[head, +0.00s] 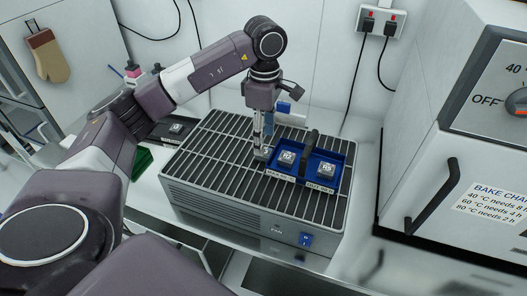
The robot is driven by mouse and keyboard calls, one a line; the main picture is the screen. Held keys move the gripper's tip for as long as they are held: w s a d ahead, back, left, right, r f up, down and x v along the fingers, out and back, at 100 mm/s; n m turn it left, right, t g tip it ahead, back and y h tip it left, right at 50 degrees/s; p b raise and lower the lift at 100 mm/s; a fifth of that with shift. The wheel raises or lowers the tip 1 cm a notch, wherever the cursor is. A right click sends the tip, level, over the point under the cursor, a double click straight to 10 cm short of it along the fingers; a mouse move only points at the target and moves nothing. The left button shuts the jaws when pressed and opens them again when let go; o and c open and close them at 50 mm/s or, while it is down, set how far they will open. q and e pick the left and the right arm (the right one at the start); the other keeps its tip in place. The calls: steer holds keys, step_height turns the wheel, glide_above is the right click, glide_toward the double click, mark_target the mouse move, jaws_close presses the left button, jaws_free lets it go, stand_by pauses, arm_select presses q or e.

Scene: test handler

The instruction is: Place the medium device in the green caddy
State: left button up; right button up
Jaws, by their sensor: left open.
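My left gripper (262,146) points down over the vented metal unit, at the left end of a blue caddy. It is open. A small grey device (262,154) shows at its fingertips; I cannot tell whether they touch it. Two more square grey devices with white markings, a middle one (287,158) and a right one (326,170), sit in the blue caddy (313,148). I cannot tell which device is the medium one. A green caddy (143,160) shows in part at the left, mostly hidden behind my left arm. My right gripper is not in view.
The slatted top of the metal unit (230,190) is bare left of the blue caddy. The blue caddy has a dark upright handle (311,146). A dark tray (178,130) lies behind my left arm. A bake chamber with a black door handle (432,196) stands at right.

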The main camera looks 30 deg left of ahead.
arm_select(q)
step_height(320, 180, down, 3)
steer(key=shift+s+f+p, duration=0.1)
steer(key=shift+p, duration=0.75)
steer(key=shift+f, duration=0.6)
steer(key=c, duration=1.3)
steer(key=shift+c, duration=0.2)
steer(key=shift+r, duration=0.2)
